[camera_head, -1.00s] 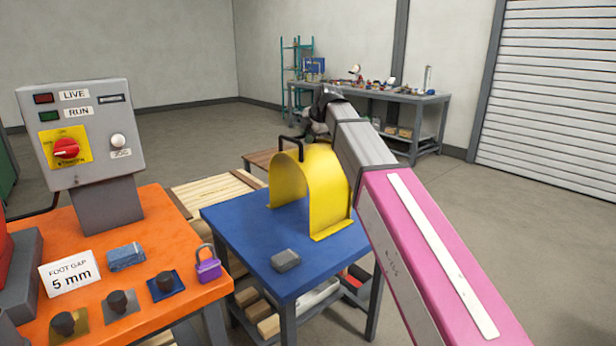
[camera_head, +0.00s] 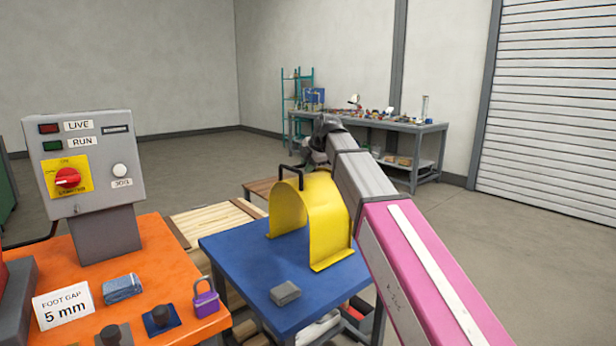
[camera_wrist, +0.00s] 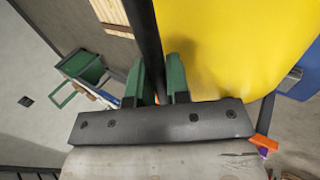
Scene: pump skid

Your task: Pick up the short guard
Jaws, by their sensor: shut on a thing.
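The short guard (camera_head: 312,215) is a yellow arched sheet with side feet and a black bar handle (camera_head: 291,176). It stands upright over the blue table; I cannot tell whether its feet still touch the top. In the wrist view, my gripper (camera_wrist: 160,92) has its green fingers on both sides of the black handle bar (camera_wrist: 143,40) and is shut on it. The yellow guard sheet (camera_wrist: 235,45) fills the upper right there. In the head view, my arm comes in from the lower right, and the fingertips are hard to make out behind the guard.
The blue table (camera_head: 235,250) carries a small grey block (camera_head: 285,293) in front of the guard. The orange bench (camera_head: 160,255) at left holds a control box (camera_head: 90,160), a purple padlock (camera_head: 206,297) and a gap sign (camera_head: 63,305). Open floor (camera_head: 500,270) lies at right.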

